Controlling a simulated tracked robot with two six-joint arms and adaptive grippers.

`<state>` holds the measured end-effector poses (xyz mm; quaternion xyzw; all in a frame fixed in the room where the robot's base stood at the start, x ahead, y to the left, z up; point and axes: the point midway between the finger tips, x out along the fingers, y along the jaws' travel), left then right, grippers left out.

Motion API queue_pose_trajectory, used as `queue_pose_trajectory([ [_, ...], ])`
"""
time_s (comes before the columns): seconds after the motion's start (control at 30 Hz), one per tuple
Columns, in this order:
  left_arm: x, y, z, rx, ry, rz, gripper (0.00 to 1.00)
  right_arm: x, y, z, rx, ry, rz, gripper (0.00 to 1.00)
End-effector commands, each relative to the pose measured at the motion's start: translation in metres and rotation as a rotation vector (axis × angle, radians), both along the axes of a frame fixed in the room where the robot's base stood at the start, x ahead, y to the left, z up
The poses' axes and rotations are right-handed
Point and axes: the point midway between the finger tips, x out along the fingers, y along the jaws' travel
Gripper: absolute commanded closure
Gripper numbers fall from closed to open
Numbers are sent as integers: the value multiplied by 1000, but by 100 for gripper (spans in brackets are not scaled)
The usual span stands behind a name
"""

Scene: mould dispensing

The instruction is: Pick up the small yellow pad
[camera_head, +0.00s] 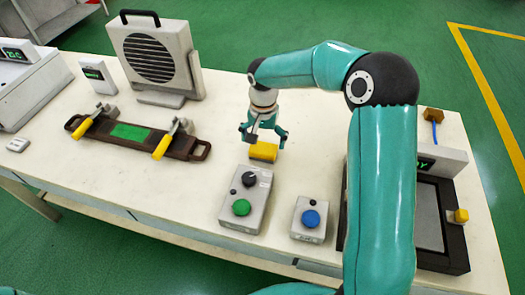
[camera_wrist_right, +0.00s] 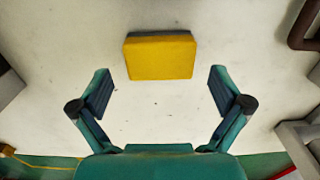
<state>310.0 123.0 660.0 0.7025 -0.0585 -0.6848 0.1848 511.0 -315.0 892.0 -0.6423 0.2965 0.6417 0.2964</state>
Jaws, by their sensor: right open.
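The small yellow pad (camera_head: 263,152) lies on the white table behind the control box with the green button. In the right wrist view the pad (camera_wrist_right: 160,57) is a yellow block with a darker strip along its far edge. My right gripper (camera_head: 264,134) is above the table right by the pad, pointing down. Its two fingers are spread wide and nothing is between them in the wrist view (camera_wrist_right: 160,87). There the pad is ahead of the fingertips, roughly centred between them, with space on both sides. My left gripper is not in view.
Control boxes with a green button (camera_head: 241,207) and a blue button (camera_head: 310,218) stand in front of the pad. A brown clamp tray (camera_head: 190,149) with yellow handles lies left, below a grey fan unit (camera_head: 155,60). A dark-framed device (camera_head: 455,258) is at right.

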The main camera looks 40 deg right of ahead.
Motion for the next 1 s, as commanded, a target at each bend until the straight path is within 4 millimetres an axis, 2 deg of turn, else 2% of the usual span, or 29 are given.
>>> queue_pose_trajectory([
  [0.2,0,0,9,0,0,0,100,-1,-1,-31,0,6,0,0],
  [0.3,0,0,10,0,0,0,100,0,-1,-40,1,3,-1,0],
  [0.57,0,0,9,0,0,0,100,0,-1,-44,1,1,-1,0],
  [0.9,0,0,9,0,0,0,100,0,-1,-43,0,1,-1,54],
  [1.0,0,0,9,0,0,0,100,0,-1,-43,1,1,-1,54],
])
